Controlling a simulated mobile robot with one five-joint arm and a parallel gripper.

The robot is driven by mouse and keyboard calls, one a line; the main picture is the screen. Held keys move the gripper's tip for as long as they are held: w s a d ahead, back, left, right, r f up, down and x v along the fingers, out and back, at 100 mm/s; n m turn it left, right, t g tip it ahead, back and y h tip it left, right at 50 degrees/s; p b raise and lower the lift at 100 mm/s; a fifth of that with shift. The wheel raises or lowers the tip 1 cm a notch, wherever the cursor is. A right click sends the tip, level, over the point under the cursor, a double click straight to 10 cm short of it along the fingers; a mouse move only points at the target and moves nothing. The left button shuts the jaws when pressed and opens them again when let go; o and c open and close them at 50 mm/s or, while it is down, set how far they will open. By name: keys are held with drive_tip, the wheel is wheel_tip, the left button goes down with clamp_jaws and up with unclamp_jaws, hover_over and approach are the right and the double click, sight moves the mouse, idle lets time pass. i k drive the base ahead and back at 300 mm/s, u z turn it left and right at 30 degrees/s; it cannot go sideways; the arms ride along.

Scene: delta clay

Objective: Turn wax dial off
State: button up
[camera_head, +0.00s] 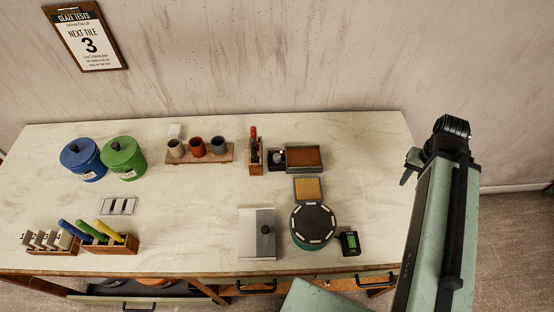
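A shallow pan with a brown surface (306,158) sits at the back right of the table. A small black unit with a pale round knob (278,156) adjoins its left side; this looks like the wax dial, but its setting is too small to read. My arm rises at the right, beyond the table's right edge. My gripper (410,170) seems to be the dark end near its top, well to the right of the dial and apart from it. Its fingers are not clear enough to show whether they are open or shut.
A round black-topped wheel (313,223), a small yellowish pad (308,189), a grey box (257,234) and a black device with a green screen (349,243) stand in front. A red-handled tool holder (255,155) is left of the dial. The table's (185,220) middle is clear.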

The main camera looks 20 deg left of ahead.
sight(276, 158)
drive_tip(key=u, duration=0.1)
drive_tip(key=k, duration=0.95)
drive_tip(key=u, duration=0.85)
drive_tip(key=i, duration=1)
